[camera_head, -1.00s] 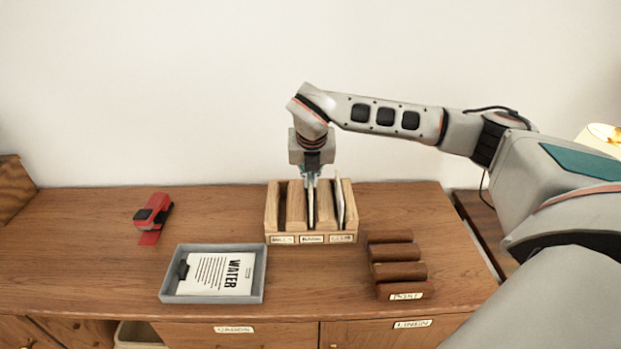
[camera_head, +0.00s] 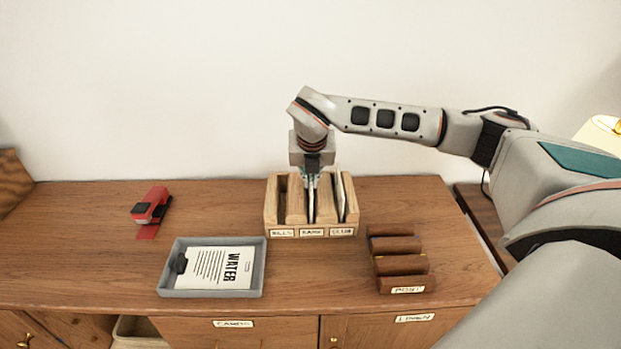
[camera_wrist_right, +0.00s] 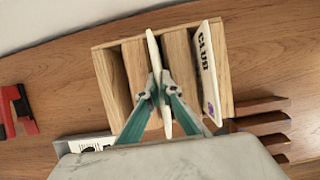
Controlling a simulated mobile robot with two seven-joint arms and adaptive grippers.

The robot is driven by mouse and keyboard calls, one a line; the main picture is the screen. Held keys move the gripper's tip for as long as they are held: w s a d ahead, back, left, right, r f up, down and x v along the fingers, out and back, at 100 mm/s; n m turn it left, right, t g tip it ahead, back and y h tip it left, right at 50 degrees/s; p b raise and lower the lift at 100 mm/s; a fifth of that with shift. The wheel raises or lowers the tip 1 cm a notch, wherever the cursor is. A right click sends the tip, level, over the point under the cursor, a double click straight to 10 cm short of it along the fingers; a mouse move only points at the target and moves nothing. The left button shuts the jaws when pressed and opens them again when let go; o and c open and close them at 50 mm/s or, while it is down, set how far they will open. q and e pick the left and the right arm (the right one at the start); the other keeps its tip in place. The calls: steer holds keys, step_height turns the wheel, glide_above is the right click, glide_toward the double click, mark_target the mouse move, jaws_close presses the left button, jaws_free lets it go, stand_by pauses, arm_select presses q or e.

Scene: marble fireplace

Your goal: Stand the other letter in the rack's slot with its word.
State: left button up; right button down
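The wooden rack (camera_head: 271,210) stands at the back of the cabinet top with three labelled slots. A white letter marked CLUB (camera_wrist_right: 206,70) leans in the right slot. My right gripper (camera_head: 311,178) points down over the rack. In the wrist view its fingers (camera_wrist_right: 156,98) are closed on a second letter (camera_wrist_right: 154,52), seen edge-on, its word hidden. That letter stands upright in the middle slot. The left slot looks empty. My left gripper is out of view.
A grey tray (camera_head: 167,281) with a WATER sheet (camera_head: 222,268) lies front left of the rack. A brown stepped holder labelled POST (camera_head: 399,264) stands front right. The wood between is clear.

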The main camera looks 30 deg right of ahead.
steer(key=shift+f, duration=0.3)
steer(key=c, duration=2.2)
jaws_free()
